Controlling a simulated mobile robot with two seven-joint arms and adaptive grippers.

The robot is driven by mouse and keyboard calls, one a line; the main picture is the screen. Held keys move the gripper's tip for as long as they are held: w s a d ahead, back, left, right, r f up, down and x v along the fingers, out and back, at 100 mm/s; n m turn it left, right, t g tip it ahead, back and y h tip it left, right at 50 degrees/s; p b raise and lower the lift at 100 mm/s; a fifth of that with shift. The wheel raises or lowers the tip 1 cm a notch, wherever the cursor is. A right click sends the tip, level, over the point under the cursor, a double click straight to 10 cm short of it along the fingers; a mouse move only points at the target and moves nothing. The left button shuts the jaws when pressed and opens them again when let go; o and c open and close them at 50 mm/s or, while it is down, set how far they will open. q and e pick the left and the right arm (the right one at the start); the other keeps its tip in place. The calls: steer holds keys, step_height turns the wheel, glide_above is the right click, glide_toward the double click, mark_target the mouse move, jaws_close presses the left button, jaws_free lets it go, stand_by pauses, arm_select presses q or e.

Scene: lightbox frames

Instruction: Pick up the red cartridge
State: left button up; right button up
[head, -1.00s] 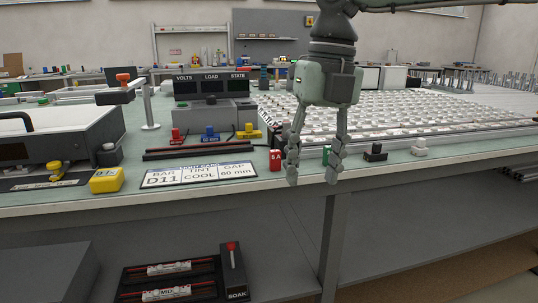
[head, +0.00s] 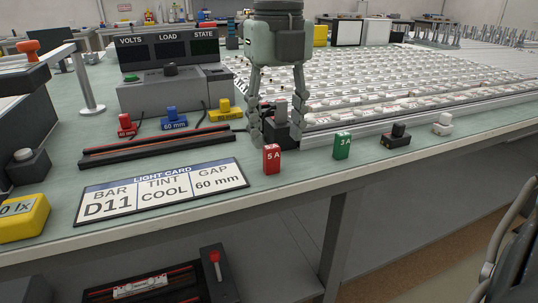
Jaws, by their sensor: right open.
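The red cartridge (head: 271,159), marked 5 A, stands upright near the front edge of the bench. My right gripper (head: 276,138) comes down from the top of the head view. Its two fingers are spread with nothing between them that it holds. The fingertips appear just above and behind the cartridge, one to each side, and do not touch it as far as I can see. A dark block shows behind, between the fingers. My left gripper is not in view.
A green 3 A cartridge (head: 342,146) stands to the right, then a black knob block (head: 396,136) and a white one (head: 442,124). A light card (head: 163,192) lies to the left. A black rail (head: 155,147) lies behind the card. Bare bench top surrounds the red cartridge.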

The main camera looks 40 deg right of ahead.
mark_target(272, 146)
steer(key=f, duration=0.5)
steer(key=shift+w+a+f, duration=0.1)
steer(key=shift+w+a, duration=0.15)
steer(key=shift+w, duration=0.1)
steer(key=c, duration=1)
